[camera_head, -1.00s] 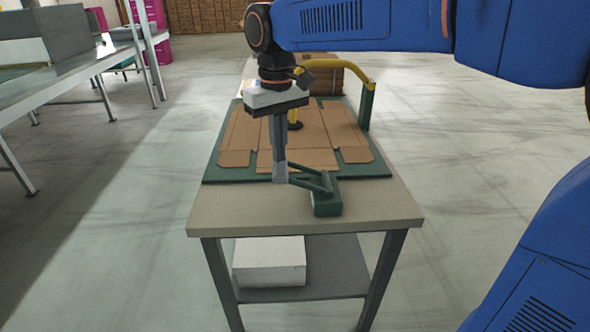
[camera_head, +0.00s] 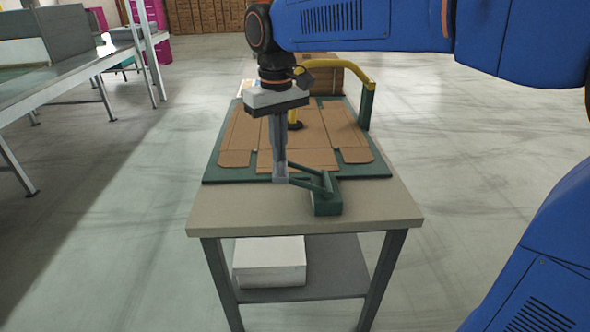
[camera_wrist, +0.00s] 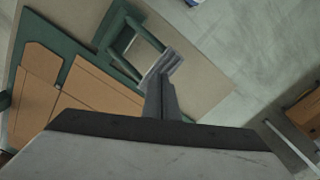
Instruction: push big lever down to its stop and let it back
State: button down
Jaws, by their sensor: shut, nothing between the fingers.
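A green lever (camera_head: 308,183) slants from a green base block (camera_head: 327,204) at the near edge of the green board (camera_head: 222,178). I take it as the big lever. My gripper (camera_head: 279,179) points down, its grey fingers shut, at the lever's left free end. The fingers hide part of that end.
A flat cardboard blank (camera_head: 310,158) lies on the board. A yellow arm (camera_head: 345,68) on a green post (camera_head: 366,108) reaches over it at the back. A white box (camera_head: 270,262) sits on the shelf below. The bench's near right corner is clear.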

aim_at(280, 165)
jog(key=shift+f, duration=0.1)
jog(key=shift+f, duration=3.4)
jog(key=shift+r, duration=6)
